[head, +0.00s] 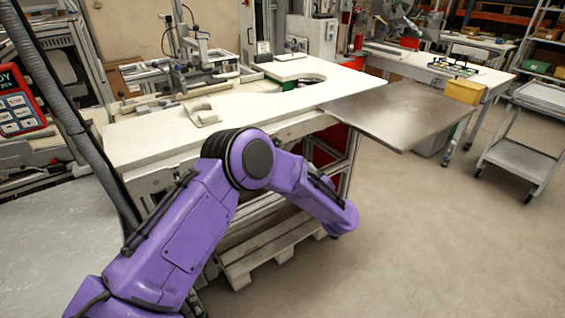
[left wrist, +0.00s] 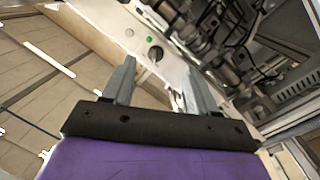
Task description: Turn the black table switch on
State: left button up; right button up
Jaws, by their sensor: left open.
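The black switch (left wrist: 155,53) shows in the left wrist view as a round dark knob on a pale panel, beyond the gap between my left fingers. A green button or lamp (left wrist: 149,40) is just beside it. My left gripper (left wrist: 159,68) is open and empty, with a finger on each side of the switch as seen from the wrist. The fingers appear short of the panel and not touching the switch. In the head view the switch and the left gripper are hidden; only my purple arm shows in front of the table. My right gripper is not in view.
A white worktable (head: 260,105) stands behind my arm, with a brown side panel (head: 405,112) at its right. A wooden pallet (head: 275,248) lies below. A grey cart (head: 520,160) stands at far right. The floor at the right front is clear.

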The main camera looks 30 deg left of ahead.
pick_arm(q)
jog(key=w+a+r+n+g+y+p, duration=0.1)
jog(key=w+a+r+n+g, duration=0.1)
jog(key=a, duration=0.8)
jog(key=w+r, duration=0.1)
jog(key=w, duration=0.1)
jog(key=shift+w+a+r+n, duration=0.35)
jog(key=shift+n, duration=0.05)
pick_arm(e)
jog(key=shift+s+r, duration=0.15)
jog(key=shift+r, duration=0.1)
pick_arm(q)
jog(key=c, duration=1)
jog(key=shift+c, duration=0.2)
